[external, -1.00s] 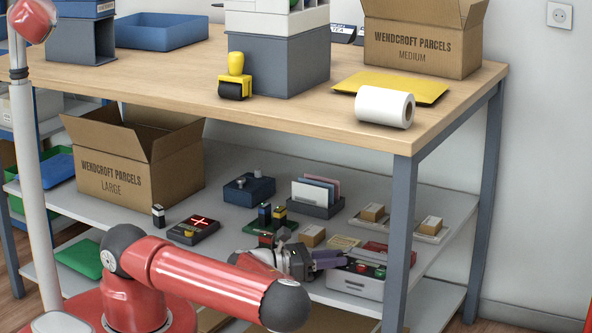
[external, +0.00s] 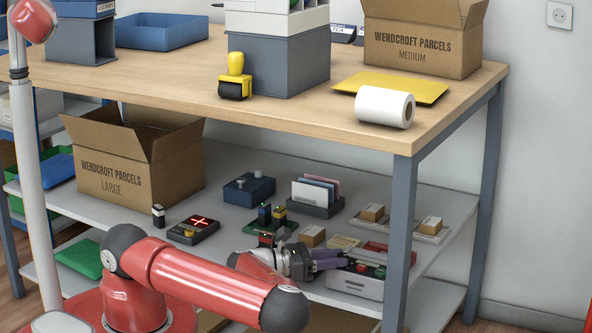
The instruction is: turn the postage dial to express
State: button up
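My gripper (external: 330,261), with dark purplish fingers, reaches in over the shelf at the top left edge of a light grey box (external: 353,285). The box has red and green parts on its top and dark marks on its front. The fingertips are at or just above the box; I cannot tell if they touch it. They are too small to show whether they are open or shut. I cannot make out a postage dial or an express mark; my gripper hides part of the box top.
The box stands on the shelf under the table (external: 285,118), close to a grey table leg (external: 399,235). A small brown parcel (external: 312,236), a red flat item (external: 389,251) and a letter rack (external: 315,205) stand nearby. A large carton (external: 120,172) is at left.

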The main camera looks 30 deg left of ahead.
jog(key=shift+s+d+n+t+y+b, duration=0.1)
jog(key=shift+n+t+y+b, duration=0.2)
jog(key=shift+n+t+y, duration=0.55)
jog(key=shift+n+t+y, duration=0.55)
jog(key=shift+y, duration=0.1)
jog(key=shift+s+d+y+b, duration=0.1)
jog(key=shift+y+b, duration=0.3)
jog(key=shift+b, duration=0.05)
